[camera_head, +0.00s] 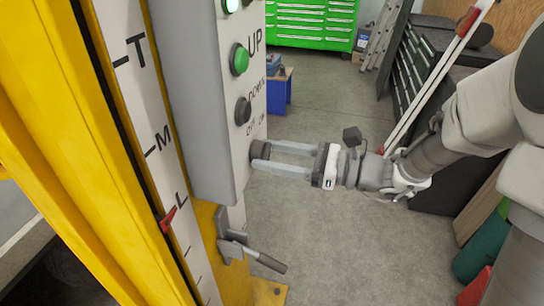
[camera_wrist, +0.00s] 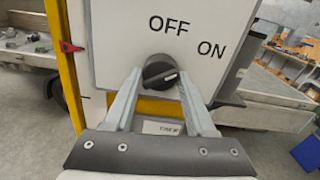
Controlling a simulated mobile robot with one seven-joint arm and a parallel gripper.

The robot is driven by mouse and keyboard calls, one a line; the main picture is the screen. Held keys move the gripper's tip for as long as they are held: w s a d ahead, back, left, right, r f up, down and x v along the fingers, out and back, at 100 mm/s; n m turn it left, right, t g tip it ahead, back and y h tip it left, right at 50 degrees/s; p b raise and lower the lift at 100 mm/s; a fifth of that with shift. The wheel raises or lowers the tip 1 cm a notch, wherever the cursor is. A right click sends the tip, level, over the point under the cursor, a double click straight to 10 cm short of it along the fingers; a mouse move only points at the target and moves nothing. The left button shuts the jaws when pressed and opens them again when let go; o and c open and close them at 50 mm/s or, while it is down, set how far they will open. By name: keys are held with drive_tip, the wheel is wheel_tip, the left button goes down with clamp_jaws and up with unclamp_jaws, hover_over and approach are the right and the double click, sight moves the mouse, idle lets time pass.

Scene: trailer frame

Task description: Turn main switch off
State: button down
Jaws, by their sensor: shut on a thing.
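The main switch is a black round knob (camera_wrist: 160,72) on a white control panel (camera_wrist: 112,45), under the printed words OFF and ON. Its white pointer line is turned toward the right, on the ON side. In the head view the knob (camera_head: 260,151) sits low on the grey control box (camera_head: 205,100). My gripper (camera_wrist: 158,84) reaches it from the front, its two long grey fingers on either side of the knob and shut on it. In the head view my gripper (camera_head: 258,158) comes in from the right. The fingers partly hide the knob's sides.
Above the knob are a black DOWN button (camera_head: 243,111) and a green UP button (camera_head: 239,60). A grey lever (camera_head: 262,260) sticks out below the box. A yellow post (camera_head: 75,130) stands at left. A green tool cabinet (camera_head: 312,22) is far back; grey floor between is open.

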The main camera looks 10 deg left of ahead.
drive_tip(key=n+b, duration=0.1)
drive_tip(key=n, duration=0.1)
drive_tip(key=n+b, duration=0.4)
drive_tip(key=shift+f, duration=0.3)
drive_tip(key=n+b, duration=0.3)
drive_tip(key=shift+r+n+b, duration=0.15)
drive_tip(key=shift+n+b, duration=0.75)
drive_tip(key=shift+r, duration=0.1)
drive_tip(key=shift+c, duration=1.2)
unclamp_jaws()
drive_tip(key=shift+d+r, duration=0.1)
drive_tip(key=s+d+p, duration=0.1)
drive_tip(key=d+p, duration=0.1)
drive_tip(key=d, duration=1.5)
